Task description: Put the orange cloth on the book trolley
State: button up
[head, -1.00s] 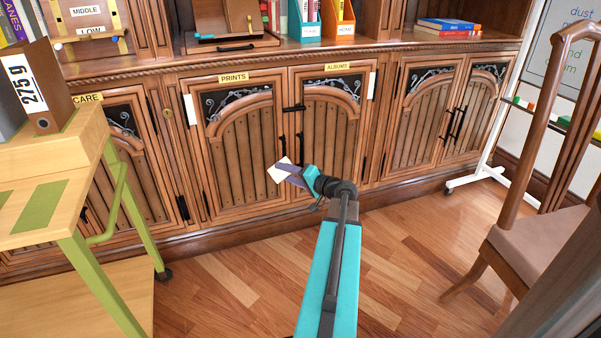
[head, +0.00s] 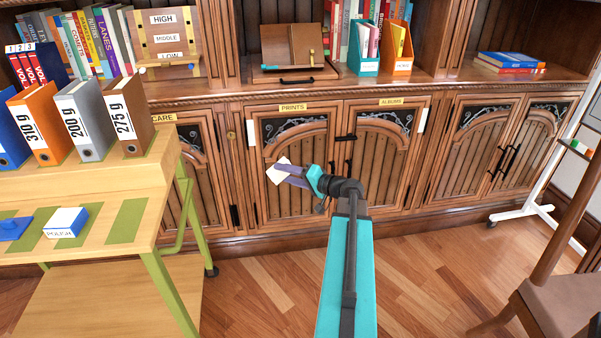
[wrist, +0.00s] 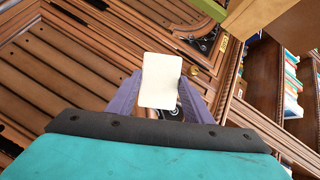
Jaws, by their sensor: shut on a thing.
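My gripper (head: 290,174), with purple fingers, is shut on a flat whitish piece (head: 281,163). In the wrist view the piece (wrist: 160,80) is a cream rounded rectangle between the fingers. It is held in the air in front of the cabinet doors. I see no orange cloth in either view; the held piece looks whitish, not orange. The book trolley (head: 118,180), pale wood with green legs and green stripes, stands at the left in the head view. My gripper is to the right of the trolley and apart from it.
On the trolley stand several binders (head: 85,122), a blue-and-white block (head: 66,222) and a blue object (head: 12,228). Bare striped top (head: 127,221) shows at its right end. A chair (head: 560,290) stands at the right. Wood floor (head: 260,300) is clear between them.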

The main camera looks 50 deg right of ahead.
jog(key=w+a+r+n+g+y+p, duration=0.3)
jog(key=a+r+n+y+p, duration=0.1)
jog(key=a+r+p, duration=1.5)
jog(key=w+a+r+n+g+y+p, duration=0.3)
jog(key=a+r+n+y+p, duration=0.2)
jog(key=a+r+p, duration=1.4)
jog(key=a+r+y, duration=0.1)
jog(key=a+r, duration=0.1)
jog(key=a, duration=0.4)
jog(key=shift+r, duration=0.15)
jog(key=shift+w+g, duration=0.1)
jog(key=shift+g, duration=0.3)
